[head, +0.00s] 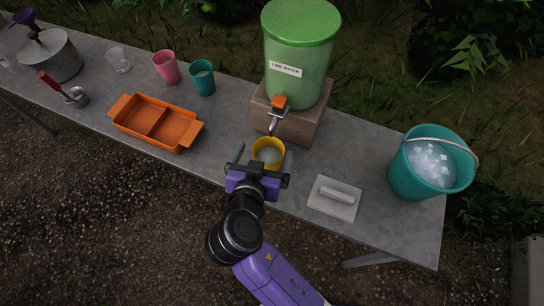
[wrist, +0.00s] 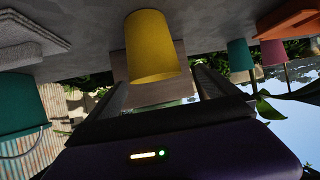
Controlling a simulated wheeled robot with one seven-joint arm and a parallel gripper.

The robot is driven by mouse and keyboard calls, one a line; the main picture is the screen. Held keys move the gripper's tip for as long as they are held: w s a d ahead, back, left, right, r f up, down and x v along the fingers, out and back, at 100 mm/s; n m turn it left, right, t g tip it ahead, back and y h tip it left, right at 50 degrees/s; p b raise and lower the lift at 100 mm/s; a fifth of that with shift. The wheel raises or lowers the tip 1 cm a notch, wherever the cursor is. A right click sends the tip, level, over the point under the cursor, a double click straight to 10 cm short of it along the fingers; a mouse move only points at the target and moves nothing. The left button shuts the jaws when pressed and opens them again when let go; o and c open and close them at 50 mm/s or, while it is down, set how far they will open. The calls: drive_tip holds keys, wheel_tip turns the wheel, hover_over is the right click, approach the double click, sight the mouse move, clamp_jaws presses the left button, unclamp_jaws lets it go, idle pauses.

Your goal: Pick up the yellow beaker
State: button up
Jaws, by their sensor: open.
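The yellow beaker (head: 267,149) stands upright on the grey table, just in front of the wooden block under the dispenser and below its tap. Pale contents show inside it. My gripper (head: 261,163) is open at the table's front edge, with one finger on each side of the beaker in the head view. In the wrist view, which looks upside down, the yellow beaker (wrist: 152,47) is ahead of the open fingers (wrist: 160,88), roughly between them. I cannot tell whether either finger touches it.
A green dispenser (head: 299,55) stands on a wooden block (head: 305,127) right behind the beaker, its tap (head: 277,113) overhead. A white slab with a handle (head: 332,205) and a teal ice bucket (head: 405,177) are right. An orange tray (head: 132,124), teal cup (head: 203,84) and pink cup (head: 166,69) are left.

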sight(271, 142)
drive_tip(key=shift+d+p+x, duration=0.15)
drive_tip(key=shift+p+x, duration=0.25)
drive_tip(key=shift+x, duration=1.1)
drive_tip(key=shift+d+p+x, duration=0.1)
drive_tip(key=shift+p+x, duration=0.25)
drive_tip(key=shift+x, duration=1.2)
drive_tip(key=shift+s+f, duration=0.1)
drive_tip(key=shift+s, duration=0.05)
drive_tip(key=c, duration=1.9)
drive_tip(key=shift+o, duration=0.2)
